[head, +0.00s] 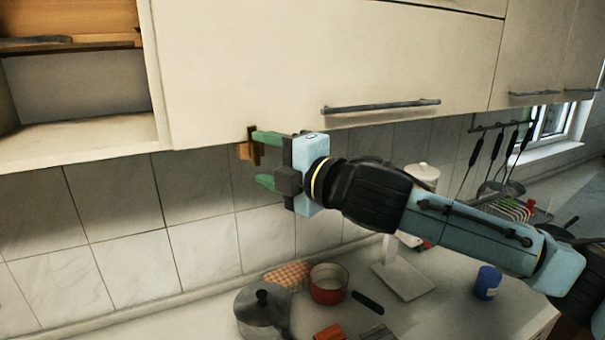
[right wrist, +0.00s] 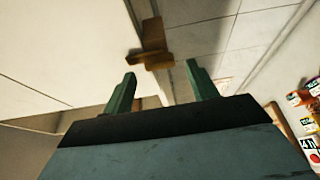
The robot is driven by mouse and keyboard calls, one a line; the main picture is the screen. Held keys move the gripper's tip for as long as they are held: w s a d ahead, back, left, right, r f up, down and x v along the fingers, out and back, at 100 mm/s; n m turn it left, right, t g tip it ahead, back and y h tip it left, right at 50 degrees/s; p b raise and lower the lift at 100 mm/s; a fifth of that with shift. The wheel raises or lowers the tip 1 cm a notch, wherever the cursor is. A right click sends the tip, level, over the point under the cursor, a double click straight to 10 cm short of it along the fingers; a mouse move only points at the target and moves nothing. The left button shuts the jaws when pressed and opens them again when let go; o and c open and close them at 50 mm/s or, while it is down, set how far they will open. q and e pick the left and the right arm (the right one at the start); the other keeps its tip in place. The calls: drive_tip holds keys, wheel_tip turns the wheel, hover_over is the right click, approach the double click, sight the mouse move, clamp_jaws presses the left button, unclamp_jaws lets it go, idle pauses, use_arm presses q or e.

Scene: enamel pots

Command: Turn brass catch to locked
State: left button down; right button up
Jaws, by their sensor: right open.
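The brass catch (head: 249,147) sits at the lower edge of the cream cabinet door (head: 330,60), near its left corner. In the right wrist view the catch (right wrist: 153,45) shows as a brown upright piece with a crosswise piece at its lower end. My right gripper (head: 262,160) is open, its two green fingers pointing left towards the catch. In the head view the upper fingertip overlaps or lies close to the catch; contact cannot be told. In the wrist view the catch lies just beyond the gap between the fingertips (right wrist: 158,80). My left gripper is not in view.
An open cabinet shelf (head: 80,135) is at the left. The door's dark bar handle (head: 380,106) is right of the catch. Below, the counter holds a lidded pot (head: 262,315), a red pot (head: 328,284) and a blue cup (head: 487,283).

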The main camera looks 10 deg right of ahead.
drive_tip(key=b+v, duration=0.2)
drive_tip(key=v, duration=1)
drive_tip(key=shift+b, duration=0.4)
drive_tip(key=shift+a+f, duration=0.1)
